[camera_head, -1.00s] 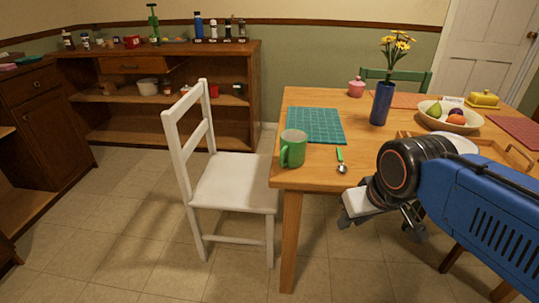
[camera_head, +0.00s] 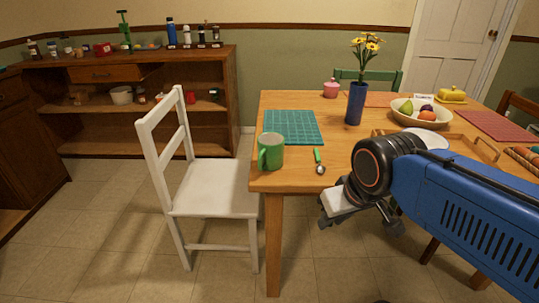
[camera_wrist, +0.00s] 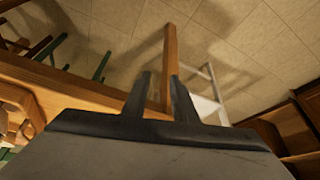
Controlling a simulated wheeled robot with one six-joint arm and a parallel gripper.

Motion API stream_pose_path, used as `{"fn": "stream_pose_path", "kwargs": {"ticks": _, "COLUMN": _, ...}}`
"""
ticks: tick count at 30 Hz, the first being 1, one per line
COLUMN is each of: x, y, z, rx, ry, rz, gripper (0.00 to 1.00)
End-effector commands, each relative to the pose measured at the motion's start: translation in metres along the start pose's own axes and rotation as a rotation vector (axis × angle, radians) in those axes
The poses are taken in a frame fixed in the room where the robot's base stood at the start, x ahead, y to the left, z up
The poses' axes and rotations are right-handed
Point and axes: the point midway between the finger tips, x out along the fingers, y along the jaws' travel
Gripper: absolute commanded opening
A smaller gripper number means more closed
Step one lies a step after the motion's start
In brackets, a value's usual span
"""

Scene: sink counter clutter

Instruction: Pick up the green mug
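The green mug (camera_head: 271,151) stands upright on the near left corner of the wooden table (camera_head: 345,178), with its handle toward the lower left. My gripper (camera_head: 331,218) is in front of the table edge, lower than the tabletop and to the right of the mug, apart from it. In the wrist view, the two dark fingers of my gripper (camera_wrist: 160,95) stand apart with nothing between them except a table leg (camera_wrist: 169,65) in the background. The mug does not show in the wrist view.
A green-handled spoon (camera_head: 319,163) lies right of the mug, and a teal placemat (camera_head: 292,127) lies behind it. A blue vase (camera_head: 356,103) and a fruit bowl (camera_head: 405,116) stand farther back. A white chair (camera_head: 207,188) stands left of the table.

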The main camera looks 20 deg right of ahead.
Motion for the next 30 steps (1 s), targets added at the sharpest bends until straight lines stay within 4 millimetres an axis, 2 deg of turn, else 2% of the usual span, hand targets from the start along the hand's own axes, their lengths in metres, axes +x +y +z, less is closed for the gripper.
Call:
{"fn": "stream_pose_path", "kwargs": {"ticks": 1, "x": 0.000, "y": 0.000, "z": 0.000, "rx": 0.001, "ry": 0.000, "rz": 0.000, "gripper": 0.37}}
{"fn": "stream_pose_path", "kwargs": {"ticks": 4, "x": -0.004, "y": -0.001, "z": -0.007, "rx": 0.026, "ry": -0.007, "rz": -0.001, "gripper": 0.61}}
{"fn": "stream_pose_path", "kwargs": {"ticks": 7, "x": -0.014, "y": -0.002, "z": -0.024, "rx": 0.108, "ry": -0.027, "rz": -0.002, "gripper": 0.84}}
{"fn": "stream_pose_path", "kwargs": {"ticks": 18, "x": -0.066, "y": -0.015, "z": -0.138, "rx": 0.671, "ry": -0.168, "rz": 0.043, "gripper": 0.84}}
{"fn": "stream_pose_path", "kwargs": {"ticks": 30, "x": -0.097, "y": -0.038, "z": -0.260, "rx": 1.294, "ry": -0.290, "rz": 0.203, "gripper": 0.84}}
